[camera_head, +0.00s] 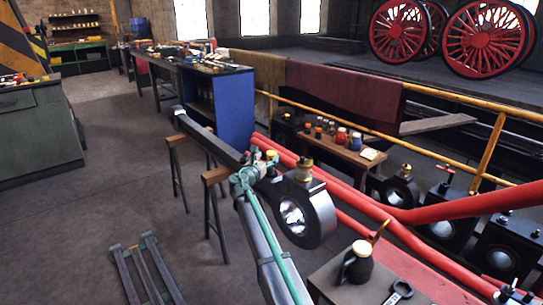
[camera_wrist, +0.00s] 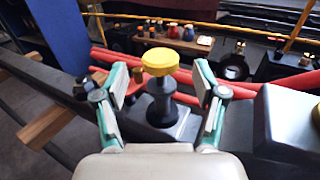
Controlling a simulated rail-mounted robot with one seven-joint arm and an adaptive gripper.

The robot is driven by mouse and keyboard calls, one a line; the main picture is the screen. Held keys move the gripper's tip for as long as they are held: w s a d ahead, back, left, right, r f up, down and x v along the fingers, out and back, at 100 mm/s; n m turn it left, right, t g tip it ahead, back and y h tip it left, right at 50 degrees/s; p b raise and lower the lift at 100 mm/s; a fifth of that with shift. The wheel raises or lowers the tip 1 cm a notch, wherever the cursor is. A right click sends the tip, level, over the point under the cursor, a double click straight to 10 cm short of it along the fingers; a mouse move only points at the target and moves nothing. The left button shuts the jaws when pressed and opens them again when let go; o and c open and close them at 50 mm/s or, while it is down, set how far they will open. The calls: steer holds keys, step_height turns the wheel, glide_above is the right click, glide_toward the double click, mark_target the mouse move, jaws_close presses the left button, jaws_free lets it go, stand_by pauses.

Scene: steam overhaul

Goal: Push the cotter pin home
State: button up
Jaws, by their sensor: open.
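My gripper (camera_wrist: 160,82) is open and empty, its two green-and-grey fingers spread apart. In the wrist view, a black stepped post with a yellow knob (camera_wrist: 160,62) stands upright between and beyond the fingers, with no clear contact. It may be the cotter pin, but I cannot be sure. In the head view, my gripper (camera_head: 262,168) is over the dark rod, beside its round big end (camera_head: 308,212); the yellow top (camera_head: 271,154) shows just past it. The post's lower end is hidden in the rod. A brass fitting (camera_head: 305,165) sits on top of the big end.
Wooden-topped trestles (camera_head: 215,176) stand under the dark rod. Red rods (camera_head: 385,208) run close behind and right. A black oil can (camera_head: 357,262) stands on a surface at the front right. A small bench (camera_head: 345,150) holds jars. The floor at left is mostly clear.

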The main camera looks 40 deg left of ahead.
mark_target(269, 156)
steer(key=x, duration=0.4)
steer(key=shift+w, duration=0.25)
jaws_close()
steer(key=shift+f, duration=0.1)
